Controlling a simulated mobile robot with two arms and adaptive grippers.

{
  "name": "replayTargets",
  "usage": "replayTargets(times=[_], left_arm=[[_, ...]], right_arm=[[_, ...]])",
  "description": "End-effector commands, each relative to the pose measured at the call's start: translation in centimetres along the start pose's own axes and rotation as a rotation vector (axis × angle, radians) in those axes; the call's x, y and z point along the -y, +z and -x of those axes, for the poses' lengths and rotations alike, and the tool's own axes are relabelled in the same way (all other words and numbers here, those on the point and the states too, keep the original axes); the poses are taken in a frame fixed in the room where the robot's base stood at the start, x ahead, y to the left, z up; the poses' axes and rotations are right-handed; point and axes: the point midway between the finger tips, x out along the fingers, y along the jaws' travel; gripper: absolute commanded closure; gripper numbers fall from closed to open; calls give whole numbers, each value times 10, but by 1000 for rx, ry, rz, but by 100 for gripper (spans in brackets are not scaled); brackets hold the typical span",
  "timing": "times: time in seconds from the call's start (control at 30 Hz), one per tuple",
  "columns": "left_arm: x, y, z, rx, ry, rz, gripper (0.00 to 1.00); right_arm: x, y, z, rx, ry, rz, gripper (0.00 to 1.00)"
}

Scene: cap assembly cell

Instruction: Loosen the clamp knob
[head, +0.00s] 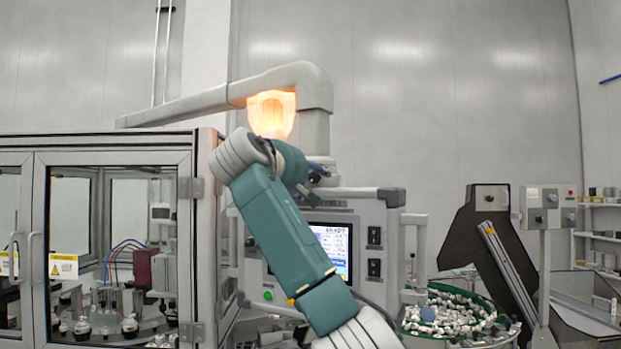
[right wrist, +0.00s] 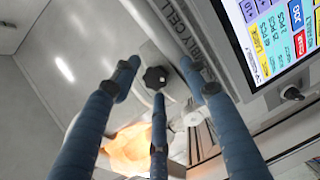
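The clamp knob (right wrist: 155,77) is small, black and lobed, and sits on a grey bracket in the right wrist view. My right gripper (right wrist: 159,84) has three blue fingers spread apart around the line to the knob. No finger is clearly closed on it, and the distance left is hard to judge. In the head view my right gripper (head: 318,171) is up beside the grey support arm, above the control panel. I cannot make out the knob there. My left gripper is in neither view.
A grey control panel with a lit screen (head: 331,246) stands below my right gripper; the screen (right wrist: 279,36) is close in the wrist view. A glowing orange lamp (head: 270,114) hangs nearby. A glass-doored cabinet (head: 113,157) is at left, a parts bowl (head: 487,295) at right.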

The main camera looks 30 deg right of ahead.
Motion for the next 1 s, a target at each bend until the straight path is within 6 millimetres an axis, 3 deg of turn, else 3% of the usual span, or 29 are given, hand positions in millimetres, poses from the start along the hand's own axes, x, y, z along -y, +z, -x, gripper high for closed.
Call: replayTargets(times=[0.33, 0.73, 1.0], left_arm=[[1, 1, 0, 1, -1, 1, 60], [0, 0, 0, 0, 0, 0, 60], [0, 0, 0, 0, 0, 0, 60]], right_arm=[[-4, -1, 12, -3, 8, -4, 56], [-2, -2, 92, -6, 6, -3, 56], [-1, -1, 119, -2, 3, -1, 56]])
